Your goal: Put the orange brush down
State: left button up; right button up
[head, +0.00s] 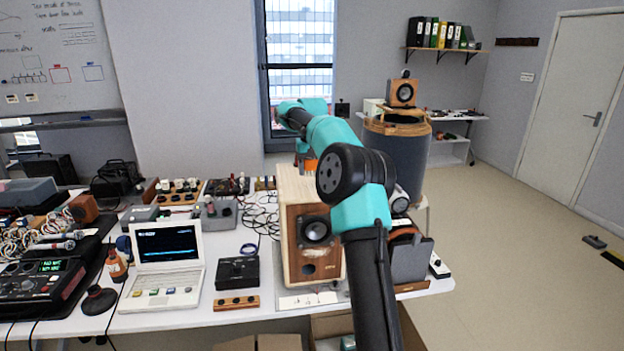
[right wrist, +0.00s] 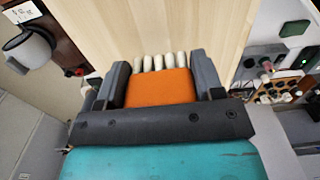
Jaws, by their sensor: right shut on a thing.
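The orange brush (right wrist: 160,88) is between the two dark fingers of my right gripper (right wrist: 162,76) in the right wrist view. Its pale bristles (right wrist: 160,62) point away from the gripper, toward a light wooden surface. I cannot tell whether the bristles touch that wood. In the head view a bit of the orange brush (head: 311,165) shows behind my right arm, above the wooden speaker (head: 292,188). My arm hides most of the gripper there. My left gripper is not in view.
The white table (head: 222,318) is crowded. A laptop (head: 167,262), a black box (head: 237,272) and a mixer (head: 40,285) stand left of the speaker. Dark grey holders (head: 412,262) stand to its right. Small bare patches show near the front edge.

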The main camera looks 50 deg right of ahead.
aim_at(312, 170)
jog(key=shift+f, duration=1.75)
jog(key=shift+f, duration=0.1)
jog(key=o, duration=0.9)
notch_tip(312, 170, up, 11)
jog(key=shift+f, duration=0.1)
jog(key=shift+r, duration=0.7)
